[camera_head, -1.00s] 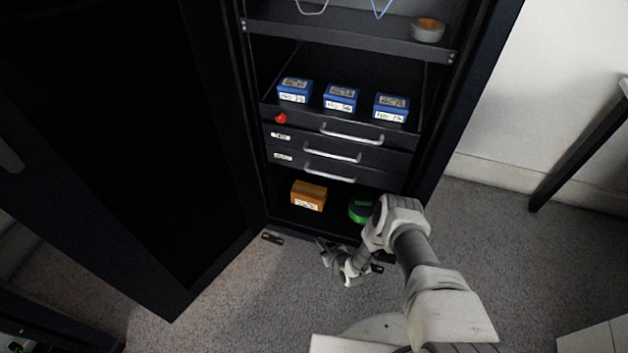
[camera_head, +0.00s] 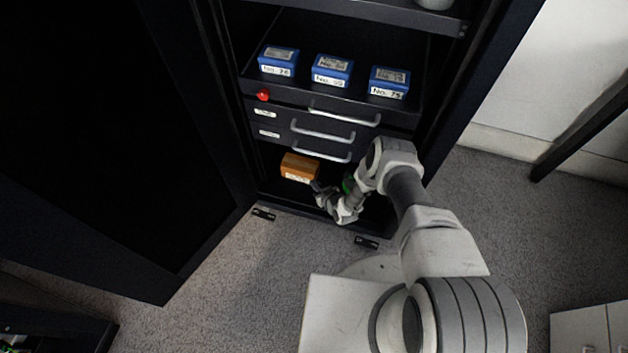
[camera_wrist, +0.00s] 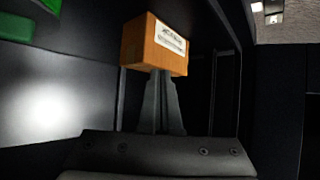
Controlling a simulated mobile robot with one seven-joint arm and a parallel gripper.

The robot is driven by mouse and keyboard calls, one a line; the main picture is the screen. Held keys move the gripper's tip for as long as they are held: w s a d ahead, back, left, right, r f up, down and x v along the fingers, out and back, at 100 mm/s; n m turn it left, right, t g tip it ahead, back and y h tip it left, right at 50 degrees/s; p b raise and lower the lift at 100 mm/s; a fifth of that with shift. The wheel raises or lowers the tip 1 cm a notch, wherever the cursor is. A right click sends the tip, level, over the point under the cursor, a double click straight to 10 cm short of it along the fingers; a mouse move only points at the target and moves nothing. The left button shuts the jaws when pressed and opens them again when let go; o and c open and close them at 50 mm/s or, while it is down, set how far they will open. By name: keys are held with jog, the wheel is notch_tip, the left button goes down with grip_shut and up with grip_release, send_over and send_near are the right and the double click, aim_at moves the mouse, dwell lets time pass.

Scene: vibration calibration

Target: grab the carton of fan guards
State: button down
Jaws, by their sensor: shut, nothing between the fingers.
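An orange carton (camera_head: 300,167) with a white label sits on the bottom shelf of the dark cabinet, below the drawers. It also shows in the wrist view (camera_wrist: 155,46), where its label is too blurred to read. My gripper (camera_head: 315,185) is at the carton's near right side. In the wrist view my gripper (camera_wrist: 161,72) has its two fingers together and empty. The fingertips overlap the lower edge of the carton; I cannot tell whether they touch it.
A green object (camera_head: 348,184) is partly hidden behind my arm on the bottom shelf. Drawers with silver handles (camera_head: 322,134) are above the carton. Three blue boxes (camera_head: 332,70) stand on top of them. The open cabinet door (camera_head: 90,150) is at left. The carpet in front is clear.

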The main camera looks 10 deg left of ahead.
aim_at(299, 164)
jog(key=w+a+b, duration=0.1)
jog(key=w+a, duration=0.1)
jog(key=w+a+b, duration=0.1)
jog(key=w+a, duration=0.1)
jog(key=w, duration=0.1)
jog(key=w+a+f+b, duration=0.1)
jog(key=w+b, duration=0.1)
jog(key=shift+w+a+f, duration=0.1)
jog(key=shift+w+a, duration=0.15)
jog(key=shift+a, duration=0.15)
jog(key=shift+f+b, duration=0.15)
jog(key=shift+b, duration=0.2)
